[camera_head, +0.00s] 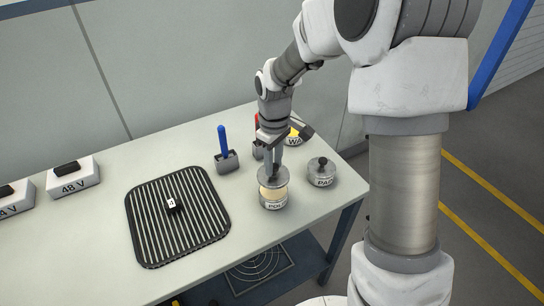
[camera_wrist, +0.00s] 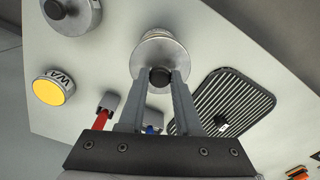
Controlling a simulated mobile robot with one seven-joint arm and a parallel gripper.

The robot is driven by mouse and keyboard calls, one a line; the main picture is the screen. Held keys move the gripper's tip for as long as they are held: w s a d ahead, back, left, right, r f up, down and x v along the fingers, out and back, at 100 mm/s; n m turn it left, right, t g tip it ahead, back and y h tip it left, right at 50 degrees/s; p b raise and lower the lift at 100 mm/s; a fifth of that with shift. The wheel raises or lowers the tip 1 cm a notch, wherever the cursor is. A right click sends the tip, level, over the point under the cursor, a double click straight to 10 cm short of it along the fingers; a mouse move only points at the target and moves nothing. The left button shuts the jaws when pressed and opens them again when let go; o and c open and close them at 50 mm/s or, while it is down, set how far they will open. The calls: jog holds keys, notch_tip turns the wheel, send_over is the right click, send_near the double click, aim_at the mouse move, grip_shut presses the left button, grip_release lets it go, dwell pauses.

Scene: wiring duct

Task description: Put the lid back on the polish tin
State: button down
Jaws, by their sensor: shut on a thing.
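The polish tin (camera_head: 273,203), labelled "POL…", stands near the front right of the table. A round grey metal lid (camera_head: 272,176) is at its top, with a pale yellow band showing between lid and tin, so the lid looks slightly above it. My gripper (camera_head: 270,165) is shut on the lid's black knob. In the wrist view my gripper (camera_wrist: 161,78) pinches the knob, and the lid (camera_wrist: 160,52) covers most of the tin (camera_wrist: 155,36) behind it. Whether the lid touches the rim I cannot tell.
A lidded tin marked "PAS…" (camera_head: 322,175) stands close to the right. An open yellow-filled "WA…" tin (camera_head: 296,141) is behind. A ribbed black mat (camera_head: 150,230) lies left.

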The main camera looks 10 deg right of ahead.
jog(key=shift+w+r+p, duration=0.1)
jog(key=shift+r+p, duration=0.2)
jog(key=shift+p, duration=0.25)
jog(key=shift+f, duration=0.15)
jog(key=shift+w+f+b, duration=0.1)
jog(key=shift+f+b, duration=2.25)
jog(key=shift+f, duration=0.85)
jog(key=shift+f, duration=0.15)
jog(key=c, duration=0.5)
grip_release()
jog(key=o, duration=0.5)
jog(key=shift+c, duration=0.2)
